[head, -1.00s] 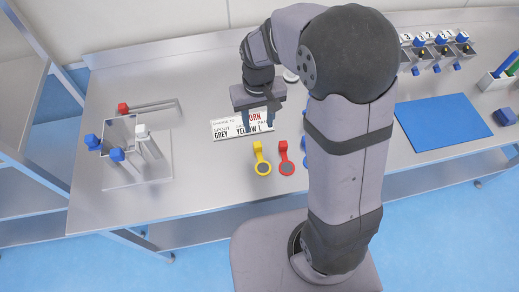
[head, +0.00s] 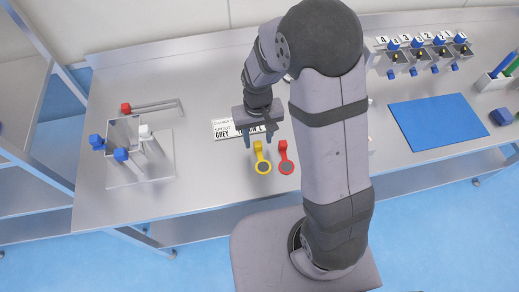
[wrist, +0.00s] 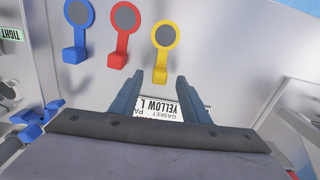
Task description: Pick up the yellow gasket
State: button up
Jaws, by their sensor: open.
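The yellow gasket (head: 263,167) lies on the steel bench, a ring around a grey disc with a tab pointing toward the back. In the wrist view the yellow gasket (wrist: 165,36) is just beyond the fingertips, its tab nearest them. My gripper (head: 260,143) is open and empty, above the bench near the tab; it also shows in the wrist view (wrist: 157,82). The fingers appear apart from the gasket. A red gasket (head: 286,166) lies just to its right. A blue gasket (wrist: 77,14) shows beyond the red one in the wrist view.
A white text card (head: 223,129) lies behind the gasket, partly hidden by my gripper. A stand with red, white and blue knobs (head: 163,178) is at left. A blue mat (head: 438,122) lies at right. The bench between stand and gasket is clear.

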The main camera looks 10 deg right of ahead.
jog(key=shift+f, duration=1)
grip_shut()
notch_tip(320, 180, up, 10)
jog(key=b, duration=0.2)
